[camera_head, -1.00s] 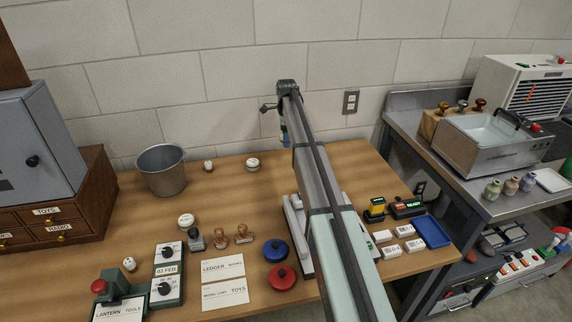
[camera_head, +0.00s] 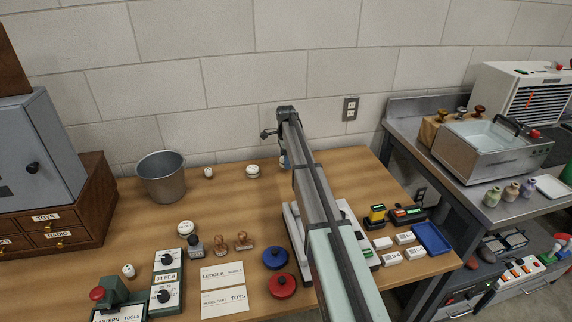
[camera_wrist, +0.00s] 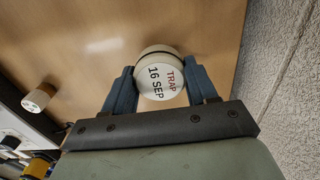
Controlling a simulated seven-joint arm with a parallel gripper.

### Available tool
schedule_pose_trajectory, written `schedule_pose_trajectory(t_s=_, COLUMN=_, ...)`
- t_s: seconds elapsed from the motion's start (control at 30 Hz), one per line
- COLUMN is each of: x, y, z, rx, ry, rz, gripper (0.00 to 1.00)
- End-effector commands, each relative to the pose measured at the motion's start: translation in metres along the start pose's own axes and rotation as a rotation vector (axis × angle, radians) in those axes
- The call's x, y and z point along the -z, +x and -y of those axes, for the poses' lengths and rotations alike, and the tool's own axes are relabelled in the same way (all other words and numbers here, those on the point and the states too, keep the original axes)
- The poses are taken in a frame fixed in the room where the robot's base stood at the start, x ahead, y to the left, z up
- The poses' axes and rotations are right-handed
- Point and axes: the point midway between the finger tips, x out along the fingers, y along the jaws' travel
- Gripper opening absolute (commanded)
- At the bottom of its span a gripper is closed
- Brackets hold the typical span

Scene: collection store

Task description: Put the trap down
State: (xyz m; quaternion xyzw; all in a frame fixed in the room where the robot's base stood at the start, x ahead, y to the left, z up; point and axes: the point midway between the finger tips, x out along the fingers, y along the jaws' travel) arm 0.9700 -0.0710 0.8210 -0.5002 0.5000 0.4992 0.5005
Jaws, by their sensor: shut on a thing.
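The trap (camera_wrist: 160,82), a round pale disc marked TRAP 16 SEP, sits between the blue fingers of my gripper (camera_wrist: 161,74) in the wrist view. The gripper is shut on it. Wooden table top shows beyond the trap; I cannot tell whether the trap touches it. In the head view my gripper (camera_head: 284,161) is low over the back of the table (camera_head: 345,172), near the wall, partly hidden by my arm.
The back right of the table looks clear.

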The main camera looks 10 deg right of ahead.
Motion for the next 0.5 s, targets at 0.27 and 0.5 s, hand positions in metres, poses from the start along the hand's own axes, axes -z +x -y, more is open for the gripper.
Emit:
schedule_pose_trajectory(t_s=0.27, x=0.0, y=0.025, z=0.0, rx=0.0, ry=0.0, rz=0.0, gripper=0.28)
schedule_pose_trajectory(t_s=0.5, x=0.0, y=0.025, z=0.0, rx=-0.001, ry=0.0, rz=0.0, gripper=0.28)
